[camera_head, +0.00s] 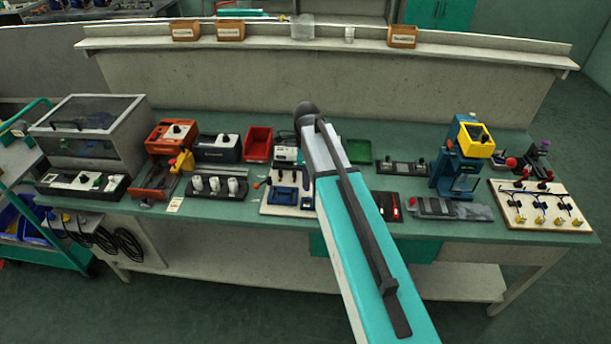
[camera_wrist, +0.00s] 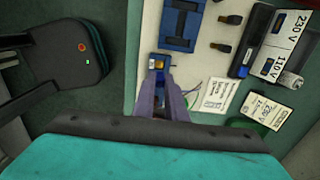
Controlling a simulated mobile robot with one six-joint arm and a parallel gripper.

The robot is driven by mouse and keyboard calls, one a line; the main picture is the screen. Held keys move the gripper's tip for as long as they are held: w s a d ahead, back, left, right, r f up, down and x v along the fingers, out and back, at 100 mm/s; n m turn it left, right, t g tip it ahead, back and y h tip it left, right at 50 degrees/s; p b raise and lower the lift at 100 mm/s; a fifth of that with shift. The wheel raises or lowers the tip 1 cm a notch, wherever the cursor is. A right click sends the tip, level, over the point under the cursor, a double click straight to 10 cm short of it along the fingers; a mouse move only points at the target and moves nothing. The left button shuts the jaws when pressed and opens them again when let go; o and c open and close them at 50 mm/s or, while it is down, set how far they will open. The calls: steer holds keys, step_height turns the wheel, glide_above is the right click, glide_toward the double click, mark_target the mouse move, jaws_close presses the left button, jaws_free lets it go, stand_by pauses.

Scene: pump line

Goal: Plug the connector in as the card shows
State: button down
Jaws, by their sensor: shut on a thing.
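In the wrist view my gripper's grey-purple fingers (camera_wrist: 160,84) are shut on a small connector (camera_wrist: 158,62), blue with an orange patch, at the left edge of a white board. Thin pale wires run just right of the fingers. A dark socket unit (camera_wrist: 264,45) with white plates marked 230 V and 110 V stands at the right. A printed card (camera_wrist: 268,110) lies below it, and a second card (camera_wrist: 215,94) lies nearer my fingers. The print is too small to read surely. In the head view my arm hides the gripper; the white board (camera_head: 268,208) shows beside it.
A blue fixture (camera_wrist: 182,24) and two dark plugs (camera_wrist: 229,19) are on the board. A green round thing (camera_wrist: 250,126) lies near the card. The bench (camera_head: 240,205) is crowded with devices; a red bin (camera_head: 258,144) stands behind the board.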

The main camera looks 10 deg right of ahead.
steer(key=shift+f, duration=0.15)
stand_by(0.3)
steer(key=shift+f+b, duration=1.5)
steer(key=shift+f, duration=1.05)
steer(key=shift+f, duration=0.65)
stand_by(1.0)
stand_by(0.4)
steer(key=c, duration=2.1)
jaws_free()
steer(key=shift+r+p, duration=1.25)
steer(key=shift+r, duration=1)
